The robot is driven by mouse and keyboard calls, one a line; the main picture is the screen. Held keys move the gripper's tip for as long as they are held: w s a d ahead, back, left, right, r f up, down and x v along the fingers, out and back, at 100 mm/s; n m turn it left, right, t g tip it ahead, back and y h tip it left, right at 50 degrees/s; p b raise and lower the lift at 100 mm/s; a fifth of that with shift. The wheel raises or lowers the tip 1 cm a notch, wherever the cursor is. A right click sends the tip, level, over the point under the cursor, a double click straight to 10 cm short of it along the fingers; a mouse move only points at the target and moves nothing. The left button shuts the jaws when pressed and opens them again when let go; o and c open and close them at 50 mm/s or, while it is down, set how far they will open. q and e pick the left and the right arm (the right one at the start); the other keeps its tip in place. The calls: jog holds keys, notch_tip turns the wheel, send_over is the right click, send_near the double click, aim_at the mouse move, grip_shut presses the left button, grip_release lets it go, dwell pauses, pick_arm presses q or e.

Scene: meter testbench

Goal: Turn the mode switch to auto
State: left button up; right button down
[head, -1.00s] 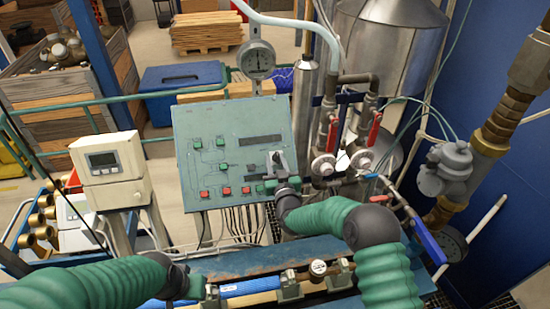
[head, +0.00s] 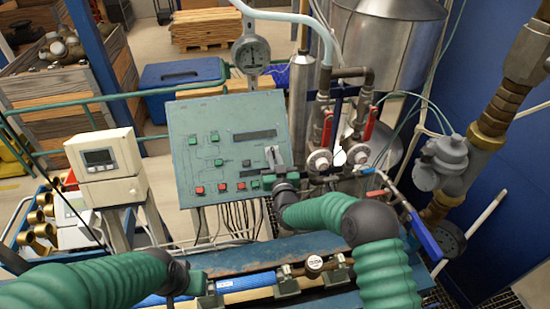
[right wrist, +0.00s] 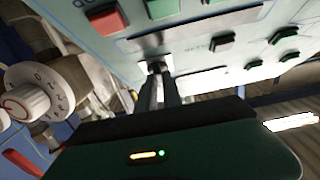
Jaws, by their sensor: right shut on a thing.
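The mode switch (right wrist: 156,67) shows in the right wrist view as a small metallic knob at the panel's edge, between my fingertips. Its pointer and position marks are not readable. My right gripper (right wrist: 160,84) is shut on it. In the head view my right gripper (head: 272,166) is at the lower right of the sloped green control panel (head: 205,125) and covers most of the switch. My left gripper (head: 196,282) is low in the head view, over the blue pipe on the bench, away from the panel. Its fingers cannot be made out clearly.
Red and green buttons (head: 222,187) sit beside the switch. Valves with red handles (head: 327,127) and pipes stand right of the panel. A white meter (head: 105,160) stands at left. A dial gauge (head: 250,55) rises behind the panel. The bench (head: 240,258) is below.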

jog(key=m+h+b, duration=0.2)
jog(key=m+b, duration=0.1)
jog(key=shift+a+f+h, duration=0.15)
jog(key=shift+a+h, duration=0.15)
jog(key=m+h+b, duration=0.1)
jog(key=m, duration=0.1)
jog(key=shift+m+h+b, duration=0.3)
jog(key=shift+m+b, duration=0.05)
jog(key=shift+m, duration=0.05)
jog(key=shift+r+m+g+h+b, duration=0.2)
jog(key=shift+m+g+h+b, duration=0.2)
jog(key=shift+m+h, duration=0.45)
jog(key=m, duration=0.1)
jog(key=m+h, duration=0.1)
jog(key=shift+a+r+m+g, duration=0.1)
jog(key=shift+a+m+g, duration=0.05)
jog(key=shift+m+g, duration=0.2)
jog(key=shift+r+m+g+h, duration=0.1)
jog(key=shift+m+g+h, duration=0.25)
jog(key=shift+m+h, duration=0.3)
jog(key=shift+m, duration=0.25)
jog(key=c, duration=1.6)
grip_release()
jog(key=shift+w, duration=0.1)
jog(key=shift+o, duration=0.5)
jog(key=shift+b, duration=0.3)
